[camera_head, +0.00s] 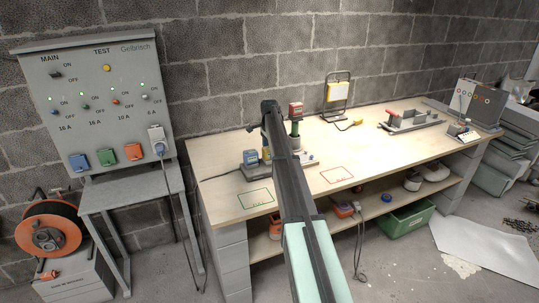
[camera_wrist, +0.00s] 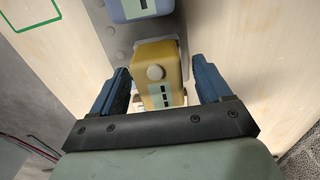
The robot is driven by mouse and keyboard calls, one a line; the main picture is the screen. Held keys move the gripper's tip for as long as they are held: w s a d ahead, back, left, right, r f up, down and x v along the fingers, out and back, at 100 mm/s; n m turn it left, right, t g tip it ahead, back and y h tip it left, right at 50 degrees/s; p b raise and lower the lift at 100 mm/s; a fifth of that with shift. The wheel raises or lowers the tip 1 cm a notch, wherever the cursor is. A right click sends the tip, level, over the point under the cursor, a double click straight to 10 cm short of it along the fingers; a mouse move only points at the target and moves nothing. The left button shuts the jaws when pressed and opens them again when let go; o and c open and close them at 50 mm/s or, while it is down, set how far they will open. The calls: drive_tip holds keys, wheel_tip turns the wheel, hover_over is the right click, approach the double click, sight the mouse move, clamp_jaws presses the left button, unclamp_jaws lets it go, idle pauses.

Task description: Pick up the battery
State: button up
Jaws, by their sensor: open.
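A yellow battery (camera_wrist: 157,62) with a round knob and a barred label stands between the fingers of my gripper (camera_wrist: 162,84) in the wrist view. The gripper is open, with one blue finger on each side and visible gaps to the battery. A blue battery (camera_wrist: 138,7) stands just beyond it on the same grey base plate (camera_wrist: 116,38). In the head view the blue battery (camera_head: 250,157) shows at the left of the bench, with a sliver of the yellow one (camera_head: 266,153) beside my arm. My arm hides the gripper there.
A red-topped device (camera_head: 296,109) stands behind my arm. Green (camera_head: 255,198) and red (camera_head: 338,174) outlined rectangles mark the wooden bench (camera_head: 380,150). A work lamp (camera_head: 338,92) and a grey metal fixture (camera_head: 409,122) stand farther right. The bench between the red outline and the fixture is clear.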

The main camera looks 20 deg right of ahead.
drive_tip(key=shift+f, duration=0.45)
drive_tip(key=shift+c, duration=0.3)
drive_tip(key=c, duration=1)
drive_tip(key=shift+o, duration=0.2)
drive_tip(key=shift+r, duration=0.1)
